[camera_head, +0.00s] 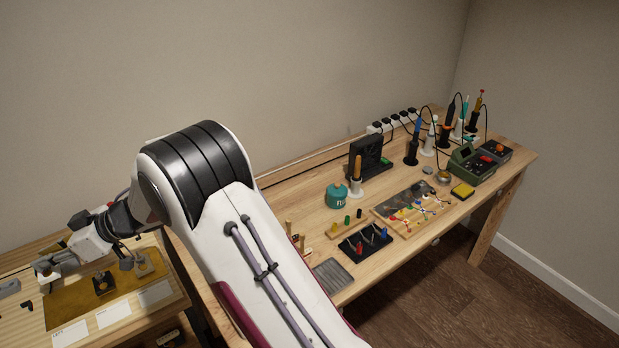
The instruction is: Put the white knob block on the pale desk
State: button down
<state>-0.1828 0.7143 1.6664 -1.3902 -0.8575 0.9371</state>
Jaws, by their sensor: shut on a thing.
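My gripper (48,270) is at the far left, over the left end of a pale wooden desk (20,318). It is shut on a small whitish piece (42,267) at its fingertips, which looks like the white knob block. The piece is small, and my fingers partly cover it. I cannot tell how high it is above the desk. A mustard-coloured mat (65,318) lies on the desk under and to the right of my gripper.
A grey item (9,288) is at the left edge. A long wooden bench (300,190) to the right carries soldering tools, a teal pot (337,196) and a component board (413,207).

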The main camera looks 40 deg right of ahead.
jog(key=w+d+f+m+t+h, duration=0.2)
jog(key=w+d, duration=0.4)
jog(key=d, duration=1.1)
jog(key=w+d+f+m+t+h, duration=0.3)
jog(key=w+d+f+m+h, duration=0.2)
jog(key=d, duration=1.2)
jog(key=w+d+f+m+t+h, duration=0.2)
jog(key=w+d+m+h, duration=0.3)
jog(key=d, duration=1.2)
jog(key=w+f+m, duration=0.1)
jog(key=w, duration=0.2)
jog(key=shift+w+f+t+h, duration=0.15)
jog(key=shift+f+t+h, duration=0.15)
jog(key=shift+d, duration=0.1)
jog(key=shift+f, duration=0.1)
jog(key=shift+f, duration=3.05)
jog(key=shift+f, duration=1.85)
jog(key=shift+f, duration=0.15)
